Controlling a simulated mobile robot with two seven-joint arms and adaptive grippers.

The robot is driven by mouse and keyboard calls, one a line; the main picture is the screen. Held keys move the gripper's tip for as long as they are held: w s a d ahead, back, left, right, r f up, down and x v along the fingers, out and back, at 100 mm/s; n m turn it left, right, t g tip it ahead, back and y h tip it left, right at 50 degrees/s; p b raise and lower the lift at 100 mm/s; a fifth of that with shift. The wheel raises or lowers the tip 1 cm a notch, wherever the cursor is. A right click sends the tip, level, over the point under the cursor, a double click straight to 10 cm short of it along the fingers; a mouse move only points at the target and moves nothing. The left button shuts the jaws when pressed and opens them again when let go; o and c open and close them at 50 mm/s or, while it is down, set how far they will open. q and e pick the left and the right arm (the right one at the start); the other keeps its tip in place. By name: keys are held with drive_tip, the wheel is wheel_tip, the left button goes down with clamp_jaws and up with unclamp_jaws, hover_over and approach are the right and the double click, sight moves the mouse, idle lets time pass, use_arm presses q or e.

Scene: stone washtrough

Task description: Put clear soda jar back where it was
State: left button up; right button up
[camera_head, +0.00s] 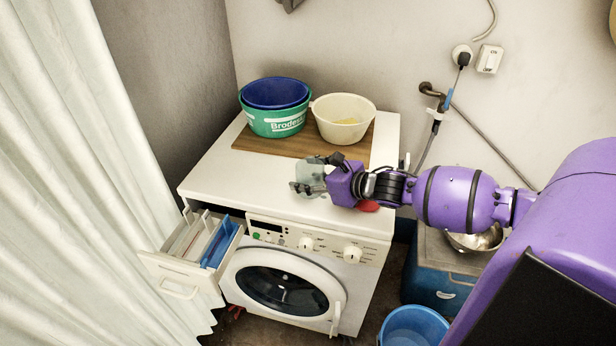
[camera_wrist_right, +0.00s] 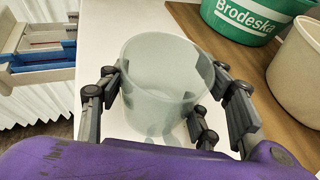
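The clear soda jar (camera_head: 311,174) is a see-through, greyish open-topped cylinder over the front part of the white washing machine top (camera_head: 232,172). My right gripper (camera_head: 318,173) has its dark fingers on opposite sides of the jar and appears shut on it. In the right wrist view the jar (camera_wrist_right: 163,82) stands upright between the fingers of the gripper (camera_wrist_right: 168,92), which seem to touch its wall. I cannot tell whether its base touches the machine top. My left gripper is not in view.
A wooden board (camera_head: 262,146) at the back holds a green tub (camera_head: 262,124) with a blue bowl (camera_head: 275,93) inside and a cream bowl (camera_head: 343,130). A detergent drawer (camera_head: 168,262) stands open at front left. A red thing (camera_head: 369,206) lies partly hidden under my right arm.

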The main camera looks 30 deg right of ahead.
drive_tip(key=o, duration=0.3)
drive_tip(key=shift+r, duration=0.3)
drive_tip(key=shift+s+d, duration=0.15)
drive_tip(key=shift+s, duration=0.2)
drive_tip(key=p+v, duration=0.1)
drive_tip(key=v, duration=0.9)
drive_tip(key=shift+r+p, duration=0.1)
drive_tip(key=shift+p, duration=0.2)
drive_tip(key=shift+s+d+r, duration=0.15)
drive_tip(key=shift+s+r, duration=0.1)
drive_tip(key=shift+s, duration=0.3)
